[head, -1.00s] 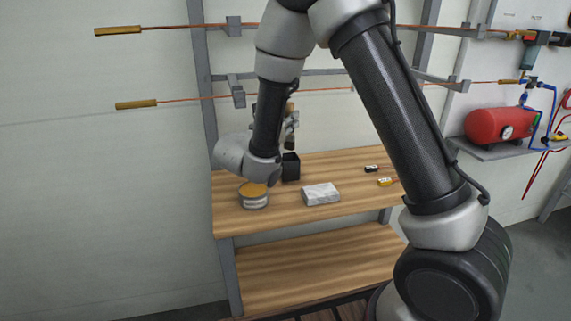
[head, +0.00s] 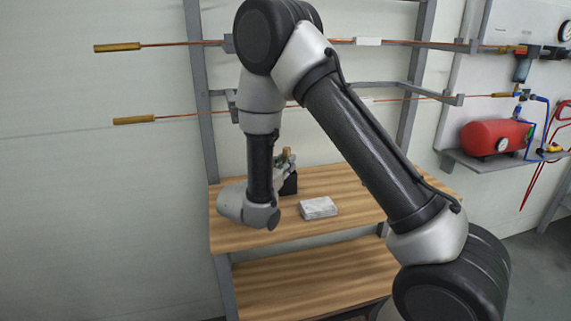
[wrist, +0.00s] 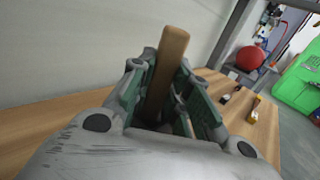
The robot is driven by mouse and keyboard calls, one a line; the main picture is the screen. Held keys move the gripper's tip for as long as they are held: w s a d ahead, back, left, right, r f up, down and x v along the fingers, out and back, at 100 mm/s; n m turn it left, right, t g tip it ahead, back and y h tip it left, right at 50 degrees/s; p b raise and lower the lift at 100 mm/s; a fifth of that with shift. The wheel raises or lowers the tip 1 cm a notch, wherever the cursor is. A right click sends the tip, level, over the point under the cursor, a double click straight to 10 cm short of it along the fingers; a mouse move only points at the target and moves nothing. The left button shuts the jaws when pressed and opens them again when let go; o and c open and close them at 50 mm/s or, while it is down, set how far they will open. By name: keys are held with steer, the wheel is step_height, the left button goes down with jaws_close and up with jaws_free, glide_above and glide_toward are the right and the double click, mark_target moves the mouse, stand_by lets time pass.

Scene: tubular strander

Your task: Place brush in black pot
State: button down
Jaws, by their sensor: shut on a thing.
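My gripper (wrist: 168,98) is shut on the brush, whose wooden handle (wrist: 170,58) stands up between its green-lined fingers in the wrist view. The bristle end is hidden there. In the head view my forearm hides most of the gripper, and a small tan part, seemingly the brush or a fingertip (head: 286,158), shows at the upper left of the black pot. The black pot (head: 290,186) stands on the wooden bench, partly covered by my arm. I cannot tell whether the brush is inside the pot or only above it.
A grey-white block (head: 318,207) lies on the bench (head: 335,183) right of the pot. Small black (wrist: 225,98) and yellow (wrist: 252,117) items lie on the bench's right side. Copper rods on a rack cross behind, and a red tank (head: 495,137) stands on a shelf at right.

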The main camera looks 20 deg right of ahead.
steer(key=c, duration=1.3)
jaws_free()
steer(key=shift+c, duration=0.2)
steer(key=shift+a+r, duration=0.1)
steer(key=shift+r, duration=0.05)
steer(key=v, duration=1.2)
